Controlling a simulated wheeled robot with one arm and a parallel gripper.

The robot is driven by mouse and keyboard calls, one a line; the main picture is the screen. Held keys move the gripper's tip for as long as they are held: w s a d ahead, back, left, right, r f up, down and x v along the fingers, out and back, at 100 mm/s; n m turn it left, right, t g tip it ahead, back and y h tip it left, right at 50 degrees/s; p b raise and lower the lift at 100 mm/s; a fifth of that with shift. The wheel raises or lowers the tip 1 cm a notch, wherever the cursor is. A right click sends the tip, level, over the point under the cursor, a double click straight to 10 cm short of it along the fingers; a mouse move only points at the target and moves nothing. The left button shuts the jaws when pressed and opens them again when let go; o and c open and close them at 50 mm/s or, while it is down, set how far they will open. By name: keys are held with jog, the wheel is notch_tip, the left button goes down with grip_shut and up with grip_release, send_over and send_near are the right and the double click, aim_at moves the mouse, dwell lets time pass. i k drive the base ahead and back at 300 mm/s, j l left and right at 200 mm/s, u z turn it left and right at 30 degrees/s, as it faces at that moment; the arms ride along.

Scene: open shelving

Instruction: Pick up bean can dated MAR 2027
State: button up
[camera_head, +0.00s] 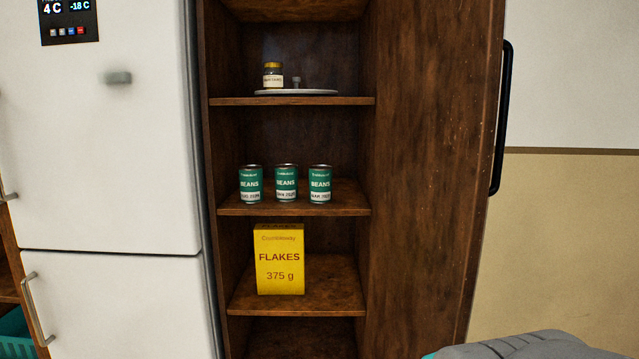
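Three green bean cans with white date labels stand upright in a row on the middle shelf: the left can (250,184), the middle can (286,183) and the right can (320,184). Each reads BEANS. The date prints are too small and blurred to read surely, so I cannot tell which can is dated MAR 2027. The cans stand close together with narrow gaps. My gripper is not in view; a grey part of my own body shows at the bottom right.
The wooden shelf unit (430,180) is open at the front. A jar (273,76) stands on a round tray (325,92) on the shelf above. A yellow FLAKES box (279,262) stands on the shelf below. A white fridge (100,170) adjoins on the left.

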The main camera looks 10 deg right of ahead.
aim_at(321, 177)
jog(key=i+j+z, duration=0.1)
jog(key=j+z, duration=0.15)
jog(key=j, duration=0.15)
jog(key=i+j+z, duration=0.1)
jog(key=j+z, duration=0.45)
jog(key=j, duration=0.25)
jog(key=i, duration=0.05)
